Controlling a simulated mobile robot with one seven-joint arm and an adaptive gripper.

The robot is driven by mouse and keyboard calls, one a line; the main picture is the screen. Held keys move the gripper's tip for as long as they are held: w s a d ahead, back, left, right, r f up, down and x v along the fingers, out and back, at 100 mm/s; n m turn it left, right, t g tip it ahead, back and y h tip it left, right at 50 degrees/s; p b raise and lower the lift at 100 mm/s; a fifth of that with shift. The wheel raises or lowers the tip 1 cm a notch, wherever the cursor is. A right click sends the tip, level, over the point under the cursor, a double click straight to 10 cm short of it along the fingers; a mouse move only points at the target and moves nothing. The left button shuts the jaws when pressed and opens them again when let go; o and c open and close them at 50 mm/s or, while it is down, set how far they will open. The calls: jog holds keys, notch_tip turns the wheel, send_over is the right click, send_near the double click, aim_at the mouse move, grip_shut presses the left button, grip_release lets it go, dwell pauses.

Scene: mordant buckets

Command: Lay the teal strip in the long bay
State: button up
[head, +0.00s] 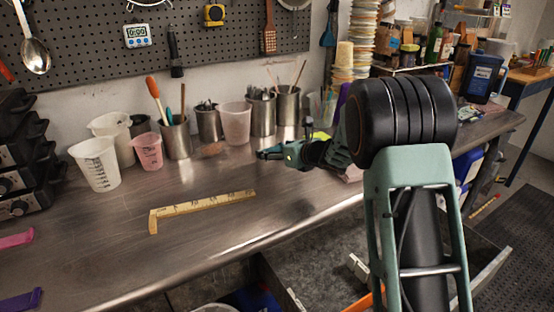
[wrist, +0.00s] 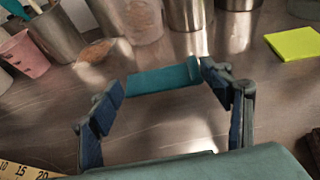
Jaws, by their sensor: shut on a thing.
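The teal strip (wrist: 160,79) shows in the wrist view, lying lengthwise between the two fingertips. My gripper (wrist: 159,84) is shut on its ends, with the fingers spread to the strip's length. In the head view my gripper (head: 272,154) is low over the back middle of the steel bench; the strip is too small there to make out clearly. An open drawer (head: 330,262) shows below the bench's front edge, with pale divider pieces inside. My arm hides much of it, and I cannot tell which part is the long bay.
Steel cups (head: 177,138) and plastic beakers (head: 97,163) line the back of the bench. A yellow folding rule (head: 205,204) lies in the middle. A pink strip (head: 15,239) and a purple strip (head: 21,300) lie at the left. A yellow-green note pad (wrist: 295,45) is at the right.

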aim_at(277, 165)
jog(key=shift+w+f, duration=0.3)
jog(key=shift+f, duration=1.65)
jog(key=shift+f+b, duration=0.25)
jog(key=shift+b, duration=0.3)
jog(key=o, duration=0.8)
jog(key=shift+r, duration=0.1)
jog(key=shift+o, duration=0.2)
